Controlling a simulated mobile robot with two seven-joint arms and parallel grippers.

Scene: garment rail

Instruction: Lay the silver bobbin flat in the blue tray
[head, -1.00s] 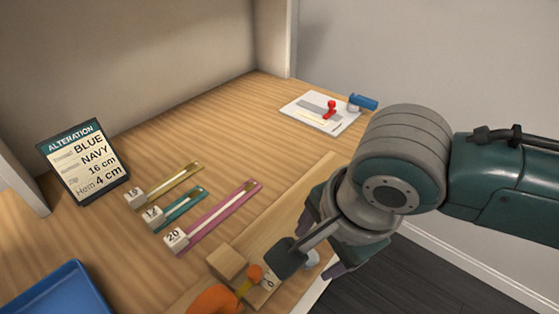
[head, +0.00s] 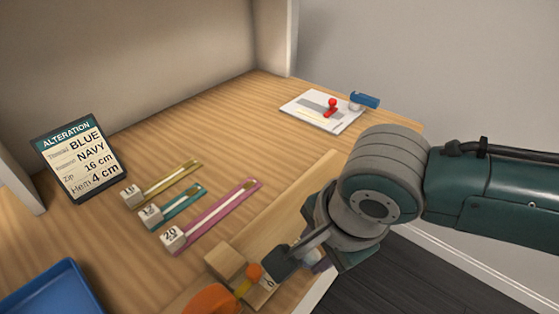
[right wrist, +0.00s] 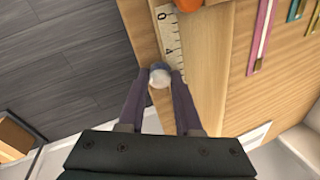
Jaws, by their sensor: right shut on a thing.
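The silver bobbin (right wrist: 160,76) is a small round pale-metal piece between my right fingertips in the right wrist view. In the head view my right gripper (head: 312,260) is low at the wooden bench's near edge, where my own wrist and fingers largely hide the bobbin. The blue tray (head: 55,290) is at the lower left, cut off by the frame; the part in view is empty. My left gripper is not in view.
Orange objects (head: 212,300) and a wooden block (head: 226,260) stand close to the gripper. Yellow, teal and pink zips (head: 212,216) lie between it and the tray. An alteration card (head: 80,158) stands behind.

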